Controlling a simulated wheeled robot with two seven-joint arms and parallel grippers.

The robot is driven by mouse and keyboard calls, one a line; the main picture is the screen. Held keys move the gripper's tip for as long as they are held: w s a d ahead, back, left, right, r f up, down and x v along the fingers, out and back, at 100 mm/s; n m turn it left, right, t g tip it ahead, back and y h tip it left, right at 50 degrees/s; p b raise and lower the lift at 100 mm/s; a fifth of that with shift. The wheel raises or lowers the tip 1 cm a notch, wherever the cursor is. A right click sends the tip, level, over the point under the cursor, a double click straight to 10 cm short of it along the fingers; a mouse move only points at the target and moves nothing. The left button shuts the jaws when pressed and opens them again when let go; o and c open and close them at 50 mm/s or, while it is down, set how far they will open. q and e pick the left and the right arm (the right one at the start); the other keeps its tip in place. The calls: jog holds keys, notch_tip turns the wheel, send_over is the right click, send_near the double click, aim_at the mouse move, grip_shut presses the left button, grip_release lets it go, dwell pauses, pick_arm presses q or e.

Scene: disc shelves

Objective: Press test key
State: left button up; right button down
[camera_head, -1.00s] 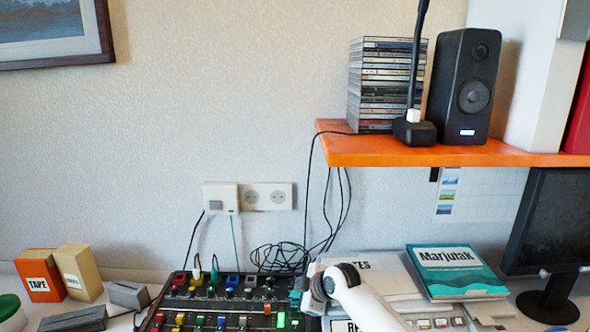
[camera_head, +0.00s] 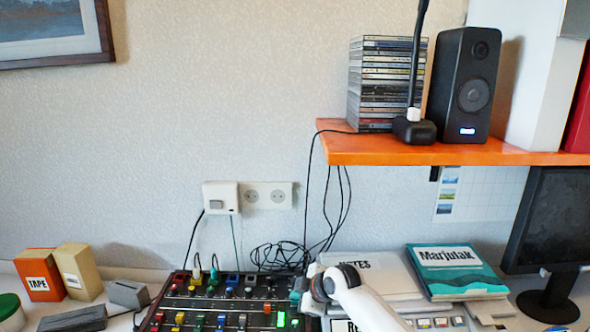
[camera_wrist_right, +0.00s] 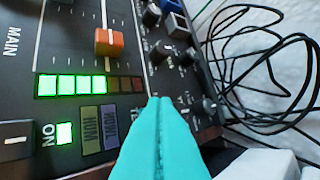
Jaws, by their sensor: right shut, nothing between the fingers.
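A dark mixer panel (camera_head: 240,302) with coloured knobs and faders stands on the desk at the bottom centre. My right gripper (camera_head: 298,289) is over its right side, with teal fingertips shut and empty. In the right wrist view the shut fingertips (camera_wrist_right: 160,101) are close over the panel, beside a row of lit green lights (camera_wrist_right: 72,86) and two rectangular keys (camera_wrist_right: 99,128) with labels I cannot read surely. A lit green square (camera_wrist_right: 64,133) is beside the word ON. I cannot make out a key marked test; the fingers hide part of the panel. My left gripper is out of view.
An orange shelf (camera_head: 400,152) with discs (camera_head: 385,85) and a speaker (camera_head: 466,85) hangs above right. Loose black cables (camera_head: 277,258) lie behind the mixer. A teal book (camera_head: 456,270) and a monitor (camera_head: 553,225) are to the right, boxes (camera_head: 38,275) to the left.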

jog(key=shift+s+d+f+b, duration=0.15)
jog(key=shift+f+b, duration=0.35)
jog(key=shift+f, duration=0.65)
dwell(0.7)
jog(key=shift+d+r+p, duration=0.1)
jog(key=shift+r+p, duration=0.45)
jog(key=shift+w+r, duration=0.1)
jog(key=shift+w, duration=0.1)
jog(key=shift+d+r, duration=0.1)
jog(key=shift+r, duration=0.05)
jog(key=shift+r+p, duration=0.45)
jog(key=shift+r, duration=0.1)
notch_tip(320, 180, up, 4)
jog(key=p, duration=0.3)
jog(key=shift+r, duration=0.2)
jog(key=shift+r+p, duration=0.4)
jog(key=shift+p, duration=0.15)
